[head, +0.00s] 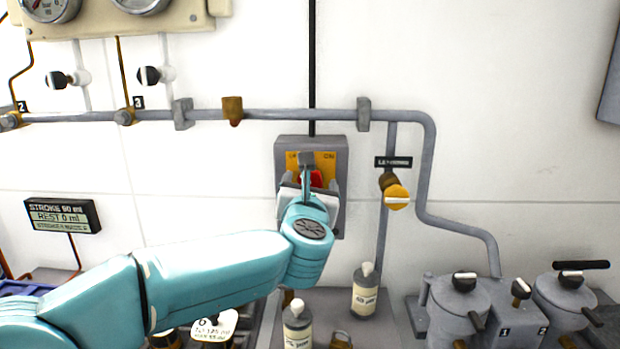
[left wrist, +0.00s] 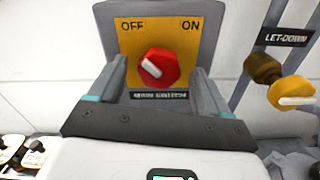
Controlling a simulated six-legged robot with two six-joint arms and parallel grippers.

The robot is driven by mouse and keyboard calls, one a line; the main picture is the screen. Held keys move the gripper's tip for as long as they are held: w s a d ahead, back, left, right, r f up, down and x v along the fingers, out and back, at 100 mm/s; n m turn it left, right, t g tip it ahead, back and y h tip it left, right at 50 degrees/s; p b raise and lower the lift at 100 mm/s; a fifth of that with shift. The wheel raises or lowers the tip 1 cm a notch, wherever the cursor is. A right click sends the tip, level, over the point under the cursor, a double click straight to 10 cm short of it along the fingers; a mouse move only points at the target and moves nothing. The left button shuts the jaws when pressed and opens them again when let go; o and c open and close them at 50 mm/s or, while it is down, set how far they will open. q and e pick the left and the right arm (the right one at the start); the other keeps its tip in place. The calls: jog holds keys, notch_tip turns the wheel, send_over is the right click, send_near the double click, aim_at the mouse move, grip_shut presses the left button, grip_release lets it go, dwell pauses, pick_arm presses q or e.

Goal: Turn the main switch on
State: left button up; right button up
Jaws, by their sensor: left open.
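The main switch is a red knob (left wrist: 159,68) with a white pointer bar on a yellow plate (left wrist: 185,38) marked OFF on the left and ON on the right. The white bar slants toward the upper left, on the OFF side. In the head view the grey switch box (head: 338,150) is on the wall, and the red knob (head: 316,178) is partly hidden by my gripper. My left gripper (head: 306,165) is in front of the switch. In the left wrist view its two fingers (left wrist: 158,80) are apart, one on each side of the knob; contact cannot be told. My right gripper is not in view.
A yellow let-down valve knob (head: 397,196) is right of the switch box. A grey pipe (head: 280,115) runs above the box. Bottles (head: 364,295) and grey pots (head: 462,300) stand below. A stroke display (head: 62,215) is at left.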

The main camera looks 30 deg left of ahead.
pick_arm(q)
jog(key=shift+x, duration=0.8)
jog(key=shift+f, duration=0.1)
jog(key=c, duration=1)
